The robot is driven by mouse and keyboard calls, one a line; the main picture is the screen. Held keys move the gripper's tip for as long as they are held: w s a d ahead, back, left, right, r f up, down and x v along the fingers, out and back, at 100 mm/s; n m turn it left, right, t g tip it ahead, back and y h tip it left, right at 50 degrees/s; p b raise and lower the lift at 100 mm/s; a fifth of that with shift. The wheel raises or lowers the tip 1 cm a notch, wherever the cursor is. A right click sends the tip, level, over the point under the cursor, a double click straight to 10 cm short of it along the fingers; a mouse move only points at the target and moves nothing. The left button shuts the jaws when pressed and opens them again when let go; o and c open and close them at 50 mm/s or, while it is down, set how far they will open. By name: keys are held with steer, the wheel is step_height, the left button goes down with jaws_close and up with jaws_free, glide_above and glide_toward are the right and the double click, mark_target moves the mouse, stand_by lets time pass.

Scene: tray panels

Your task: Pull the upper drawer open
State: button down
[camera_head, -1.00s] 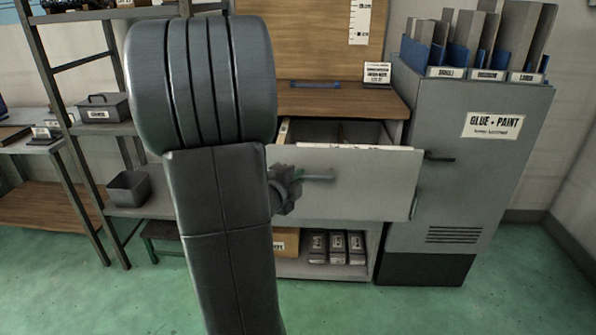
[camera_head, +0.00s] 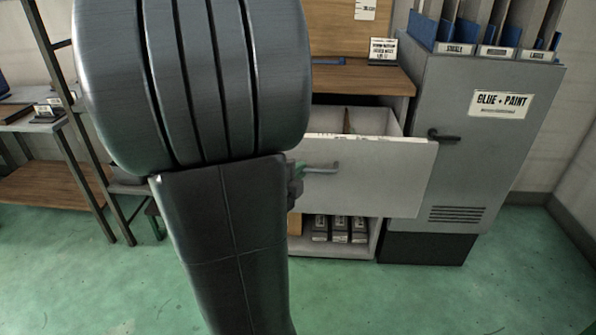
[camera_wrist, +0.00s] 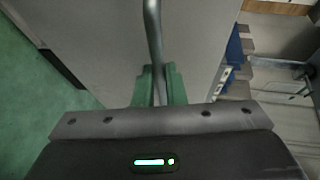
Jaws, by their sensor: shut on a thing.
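The upper drawer (camera_head: 385,180) has a light grey front and stands pulled out from the cabinet under the wooden worktop. Its open top shows dividers inside. Its bar handle (camera_head: 325,168) sticks out from the front; in the wrist view the handle (camera_wrist: 153,35) runs down between my green fingers. My gripper (camera_wrist: 157,78) is shut on the handle. In the head view my gripper (camera_head: 297,178) shows only in part, at the handle's left end, because my arm hides the rest and the left part of the drawer.
A grey glue and paint cabinet (camera_head: 475,150) stands close to the right of the drawer. The open shelf below holds several dark boxes (camera_head: 340,228). A rack and a table (camera_head: 45,185) stand at the left. The green floor in front is clear.

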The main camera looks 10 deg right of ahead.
steer(key=c, duration=1.5)
jaws_free()
steer(key=shift+p+v, duration=1.5)
steer(key=shift+v, duration=5.4)
steer(key=shift+f, duration=0.1)
steer(key=shift+b+x, duration=1.45)
steer(key=shift+x, duration=5.3)
